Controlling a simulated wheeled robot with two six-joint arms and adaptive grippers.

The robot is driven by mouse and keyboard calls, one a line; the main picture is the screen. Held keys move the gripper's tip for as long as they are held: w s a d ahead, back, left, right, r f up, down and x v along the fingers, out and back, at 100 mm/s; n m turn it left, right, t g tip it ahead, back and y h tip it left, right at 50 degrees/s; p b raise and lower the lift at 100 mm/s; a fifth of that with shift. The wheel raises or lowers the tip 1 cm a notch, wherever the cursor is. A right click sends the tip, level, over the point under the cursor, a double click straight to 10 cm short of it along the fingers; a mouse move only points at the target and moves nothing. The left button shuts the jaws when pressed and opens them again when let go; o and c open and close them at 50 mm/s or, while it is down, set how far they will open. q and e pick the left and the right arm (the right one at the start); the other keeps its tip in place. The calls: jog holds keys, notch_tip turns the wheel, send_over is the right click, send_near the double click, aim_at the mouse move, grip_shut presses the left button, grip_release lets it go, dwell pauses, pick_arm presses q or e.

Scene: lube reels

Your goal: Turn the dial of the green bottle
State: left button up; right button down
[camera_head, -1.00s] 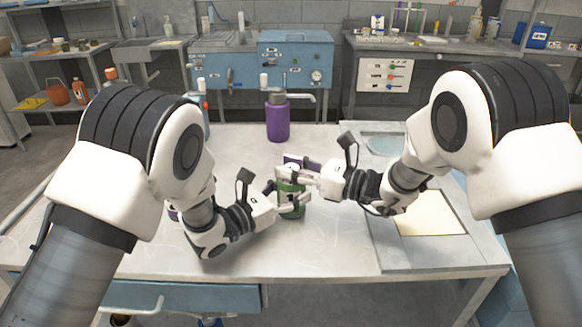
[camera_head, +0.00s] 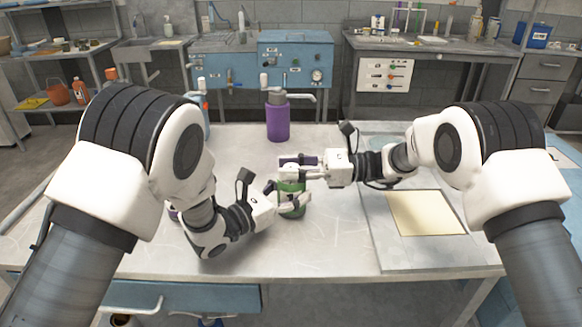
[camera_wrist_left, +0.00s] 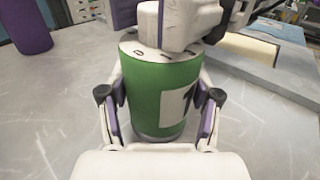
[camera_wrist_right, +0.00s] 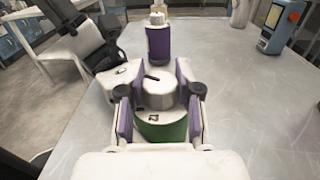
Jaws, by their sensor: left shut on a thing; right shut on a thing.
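The green bottle (camera_head: 291,200) stands upright on the table, a green cylinder with a pale top and a white label with a dark mark. It also shows in the left wrist view (camera_wrist_left: 158,95). My left gripper (camera_head: 291,206) is shut around its body from the left and front. Its dial (camera_wrist_right: 157,93), a pale grey knob with a dark pointer line, is on the top. My right gripper (camera_wrist_right: 157,100) is shut on the dial from the right, above my left gripper. In the head view the dial is mostly hidden by the right fingers (camera_head: 296,172).
A purple bottle (camera_head: 278,118) stands farther back on the table. A blue device (camera_wrist_right: 283,26) stands at the table's far side. A cream sheet (camera_head: 425,213) lies on a grey board at the right. The table's front middle is clear.

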pick_arm(q)
jog(key=shift+s+d, duration=0.1)
pick_arm(e)
jog(key=shift+n+g+h, duration=0.35)
jog(key=shift+n+g, duration=0.75)
jog(key=shift+g, duration=0.55)
jog(key=shift+n+g+h, duration=0.35)
jog(key=shift+n+g, duration=0.75)
jog(key=shift+g, duration=0.55)
jog(key=c, duration=0.7)
grip_release()
jog(key=shift+c, duration=0.2)
jog(key=shift+r, duration=0.1)
notch_tip(320, 180, up, 10)
pick_arm(q)
jog(key=o, duration=1.5)
jog(key=shift+c, duration=0.2)
